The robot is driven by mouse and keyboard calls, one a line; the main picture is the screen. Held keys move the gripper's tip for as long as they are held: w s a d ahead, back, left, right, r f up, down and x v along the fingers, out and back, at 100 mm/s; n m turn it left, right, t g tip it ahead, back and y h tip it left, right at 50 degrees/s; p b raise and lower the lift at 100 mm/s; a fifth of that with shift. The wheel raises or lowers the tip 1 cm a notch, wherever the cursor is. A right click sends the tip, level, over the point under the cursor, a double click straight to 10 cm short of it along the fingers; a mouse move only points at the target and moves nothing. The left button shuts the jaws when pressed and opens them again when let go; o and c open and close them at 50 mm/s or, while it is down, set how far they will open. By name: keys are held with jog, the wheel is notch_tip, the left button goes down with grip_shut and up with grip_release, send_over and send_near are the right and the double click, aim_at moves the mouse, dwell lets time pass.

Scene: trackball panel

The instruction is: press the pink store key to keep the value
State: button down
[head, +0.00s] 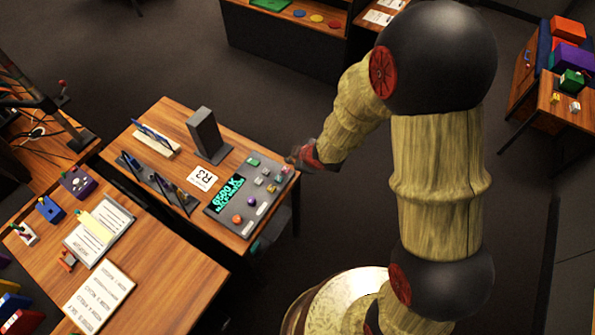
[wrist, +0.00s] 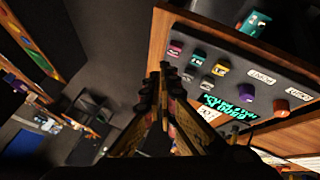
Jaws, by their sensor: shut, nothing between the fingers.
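The grey trackball panel (head: 222,207) lies on a wooden table, with a lit green display (head: 229,189), several small keys and two balls. In the wrist view, a pink-magenta key (wrist: 175,48) sits at the panel's left end, beside a green key (wrist: 199,56). My gripper (head: 298,157) is just off the panel's upper right corner. Its fingers (wrist: 166,78) are shut and empty, and appear apart from the pink key in the wrist view.
The purple ball (wrist: 246,92) and orange ball (wrist: 281,105) sit further along the panel. A dark upright block (head: 207,135) and a white R3 card (head: 201,178) stand or lie beside the panel. Open floor lies right of the table.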

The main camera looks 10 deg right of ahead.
aim_at(284, 171)
jog(key=shift+n+t+y, duration=0.7)
jog(key=shift+n+y, duration=0.1)
jog(key=shift+n, duration=0.1)
jog(key=w+a+r, duration=0.2)
jog(key=a+r, duration=0.1)
jog(key=shift+w+r, duration=0.1)
jog(key=shift+r, duration=0.05)
notch_tip(284, 171, down, 9)
jog(key=b, duration=0.7)
jog(key=shift+b, duration=0.3)
dwell(0.3)
jog(key=shift+f, duration=0.35)
jog(key=shift+f+b, duration=0.45)
jog(key=shift+b, duration=0.25)
dwell(0.5)
jog(key=shift+r, duration=0.1)
jog(key=shift+r+p, duration=0.75)
jog(key=shift+r, duration=0.05)
